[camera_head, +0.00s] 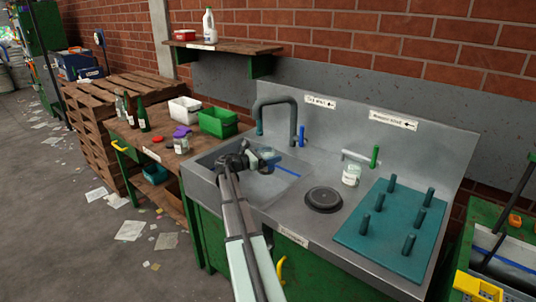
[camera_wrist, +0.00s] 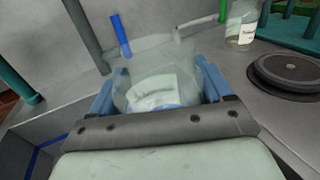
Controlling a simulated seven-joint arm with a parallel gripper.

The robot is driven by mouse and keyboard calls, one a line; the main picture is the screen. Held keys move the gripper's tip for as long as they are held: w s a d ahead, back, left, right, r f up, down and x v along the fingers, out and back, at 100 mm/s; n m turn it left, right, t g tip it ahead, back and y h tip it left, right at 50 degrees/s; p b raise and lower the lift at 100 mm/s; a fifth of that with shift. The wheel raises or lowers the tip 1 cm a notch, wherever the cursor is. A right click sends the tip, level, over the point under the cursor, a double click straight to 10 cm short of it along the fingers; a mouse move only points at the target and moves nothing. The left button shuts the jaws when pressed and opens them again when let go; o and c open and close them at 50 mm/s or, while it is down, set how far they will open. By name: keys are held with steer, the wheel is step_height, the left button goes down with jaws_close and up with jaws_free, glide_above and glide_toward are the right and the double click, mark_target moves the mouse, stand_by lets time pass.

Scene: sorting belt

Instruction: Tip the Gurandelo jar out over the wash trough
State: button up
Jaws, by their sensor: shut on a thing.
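My gripper (camera_head: 260,159) is shut on a clear glass jar (camera_wrist: 152,78), with one blue finger on each side of it in the wrist view. The jar has a pale label that I cannot read, so I cannot confirm its name. In the head view the jar (camera_head: 269,154) is small and partly hidden by my gripper. It is held above the wash trough (camera_head: 208,168), the grey metal basin at the left of the sink unit. I cannot tell how far the jar is tilted or what is in it.
A curved tap (camera_head: 292,108) with a blue lever stands behind the trough. To the right are another labelled jar (camera_head: 351,175), a round black disc (camera_head: 324,199) and a teal peg board (camera_head: 390,232). A wooden bench (camera_head: 150,150) with bottles and tubs stands left.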

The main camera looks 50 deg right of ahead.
steer(key=y, duration=0.1)
steer(key=w+a+m+t+y, duration=0.1)
steer(key=y, duration=0.1)
steer(key=m+t+y, duration=0.1)
steer(key=shift+w+a+r+y, duration=0.15)
steer(key=shift+w+a+y, duration=0.15)
steer(key=shift+y, duration=0.1)
steer(key=f+t+y, duration=0.1)
steer(key=y, duration=0.1)
steer(key=w+a+m+t+y, duration=0.1)
steer(key=t, duration=0.1)
steer(key=shift+w+a+f+y, duration=0.1)
steer(key=shift+a+f+y, duration=0.05)
steer(key=shift+f+y, duration=0.25)
steer(key=f+t+y, duration=0.1)
steer(key=w+a+f+m+t+y, duration=0.1)
steer(key=t, duration=0.1)
steer(key=shift+y, duration=0.4)
steer(key=shift+w+a+f+m+t+y, duration=0.15)
steer(key=shift+m+t+y, duration=0.25)
steer(key=shift+t+y, duration=0.9)
steer(key=shift+w+a+f+m+t+y, duration=0.15)
steer(key=shift+m+t+y, duration=0.25)
steer(key=shift+t+y, duration=0.85)
steer(key=shift+r, duration=0.1)
